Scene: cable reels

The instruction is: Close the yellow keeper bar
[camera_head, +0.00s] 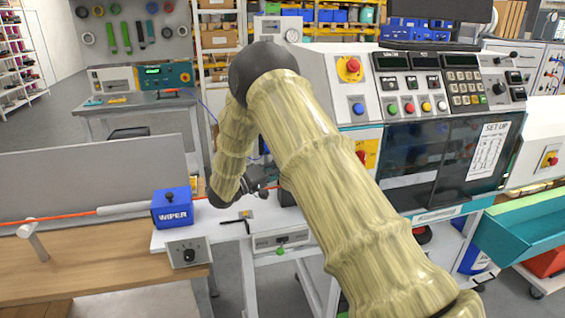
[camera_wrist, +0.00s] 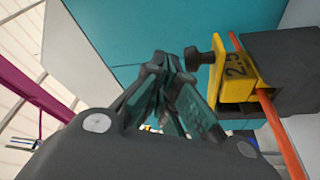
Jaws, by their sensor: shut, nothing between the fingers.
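The yellow keeper bar (camera_wrist: 218,84), marked 2.5, is at the upper right in the wrist view. A dark round knob (camera_wrist: 196,57) sticks out from its left side. An orange cable (camera_wrist: 277,133) runs past the yellow part beside a dark grey block (camera_wrist: 285,65). I cannot tell how far the bar is swung. My gripper (camera_wrist: 172,62) is shut and empty, with its fingertips just left of the knob; contact is unclear. In the head view my gripper (camera_head: 262,190) is beside the machine, and I cannot make out the keeper bar there.
A blue WIPER box (camera_head: 172,208) sits on the white bench extension at left, with the orange cable (camera_head: 75,215) through it. The tall machine (camera_head: 345,90) stands close right of my gripper. A wooden table (camera_head: 90,265) lies at lower left.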

